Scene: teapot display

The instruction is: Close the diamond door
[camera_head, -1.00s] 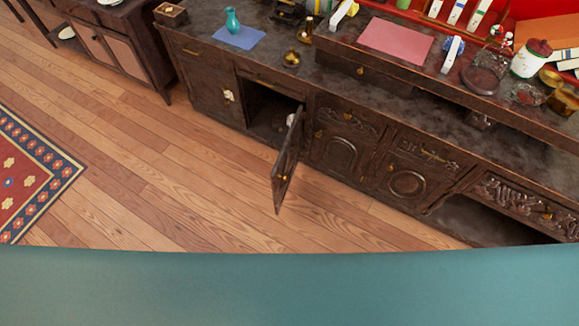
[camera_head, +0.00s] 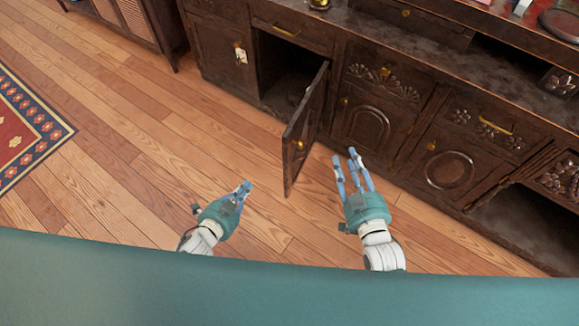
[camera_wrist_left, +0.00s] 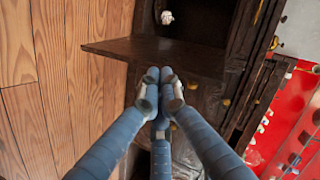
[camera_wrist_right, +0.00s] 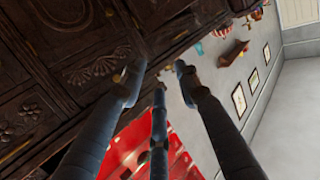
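The diamond door, which I take to be the one open dark wooden door (camera_head: 303,130), stands swung out from the cabinet front in the head view. A small gold knob (camera_head: 299,145) shows on its outer face. The door's carved pattern is hard to make out. It also shows in the left wrist view (camera_wrist_left: 150,50). My left gripper (camera_head: 244,188) is left of the door, apart from it, with its fingertips together and nothing between them. My right gripper (camera_head: 347,160) is right of the door, with fingers spread and empty; its spread fingers show in the right wrist view (camera_wrist_right: 160,72).
The open compartment (camera_head: 285,75) behind the door is dark inside. Closed carved doors (camera_head: 365,125) are to the right. The wooden floor (camera_head: 140,150) is clear; a patterned rug (camera_head: 25,125) lies at left.

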